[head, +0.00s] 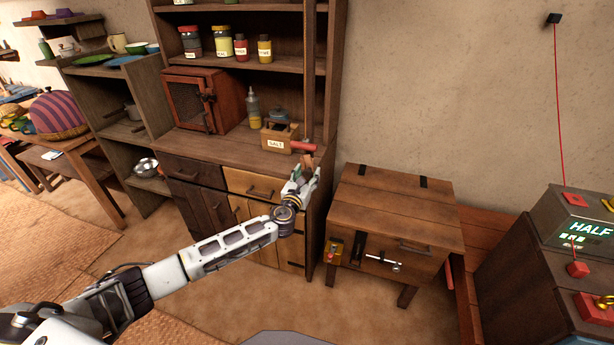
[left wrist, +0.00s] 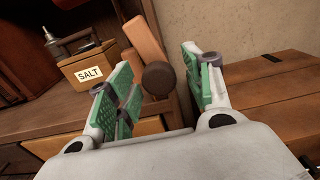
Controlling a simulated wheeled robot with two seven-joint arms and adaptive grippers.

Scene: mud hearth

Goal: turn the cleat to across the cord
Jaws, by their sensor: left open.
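A brown wooden piece with a dark round knob, which I take to be the cleat (left wrist: 158,78), shows between the open fingers of my left gripper in the left wrist view. In the head view my left gripper (head: 304,178) is at the front right corner of the hutch, just below a short red bar (head: 303,147) and a brown wooden piece. The gripper is open, with green pads on both sides of the knob. I cannot tell whether the pads touch it. No cord can be made out at this piece. My right gripper is out of view.
A salt box (head: 279,137) stands on the hutch counter (head: 228,150), left of the gripper. A wooden chest (head: 390,215) with a latch stands to the right. Further right, a taut red cord (head: 560,110) runs from a wall block down to a grey box (head: 570,215).

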